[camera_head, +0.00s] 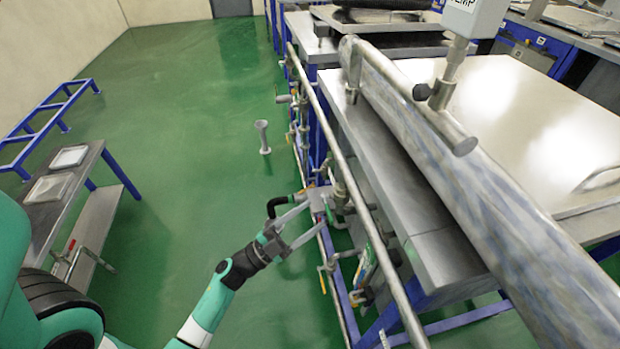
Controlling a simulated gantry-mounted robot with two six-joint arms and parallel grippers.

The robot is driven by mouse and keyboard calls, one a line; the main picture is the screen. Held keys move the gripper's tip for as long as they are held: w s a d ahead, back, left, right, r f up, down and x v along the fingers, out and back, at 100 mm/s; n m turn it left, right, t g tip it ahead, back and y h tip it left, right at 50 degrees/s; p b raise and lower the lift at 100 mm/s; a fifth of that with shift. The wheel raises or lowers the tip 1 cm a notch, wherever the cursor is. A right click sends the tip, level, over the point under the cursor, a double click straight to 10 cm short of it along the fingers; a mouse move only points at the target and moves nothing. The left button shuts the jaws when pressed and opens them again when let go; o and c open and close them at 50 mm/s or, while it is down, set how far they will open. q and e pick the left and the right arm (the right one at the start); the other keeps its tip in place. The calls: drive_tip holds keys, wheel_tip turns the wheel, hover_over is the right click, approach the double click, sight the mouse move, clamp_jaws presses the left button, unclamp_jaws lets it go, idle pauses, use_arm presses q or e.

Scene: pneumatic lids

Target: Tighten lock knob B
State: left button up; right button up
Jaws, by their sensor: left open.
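My left gripper (316,215) reaches in from the lower left, its two long grey fingers spread apart and empty. Its tips are beside the pipes and valves (338,196) along the side of the steel table, close to a small grey box fitting. I cannot tell whether they touch anything. A black knob (423,92) sits on the bracket by the large roller at upper right, well away from the gripper. I can read no letter B on any knob, so I cannot tell which one is knob B. My right gripper is out of view.
A long rail (330,135) runs along the steel table (490,110), with a large mottled roller (480,190) above it. A small side table (75,190) with trays stands at left. A pale stand (263,137) is on the open green floor.

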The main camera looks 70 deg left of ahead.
use_arm(q)
wheel_tip(320, 180, up, 10)
drive_tip(key=w+a+t+y, duration=0.1)
drive_tip(key=w+a+y, duration=0.1)
drive_tip(key=shift+w+a+n+t+p, duration=0.15)
drive_tip(key=shift+w+n+t+p, duration=0.15)
drive_tip(key=shift+t+p, duration=0.1)
drive_tip(key=shift+r, duration=0.1)
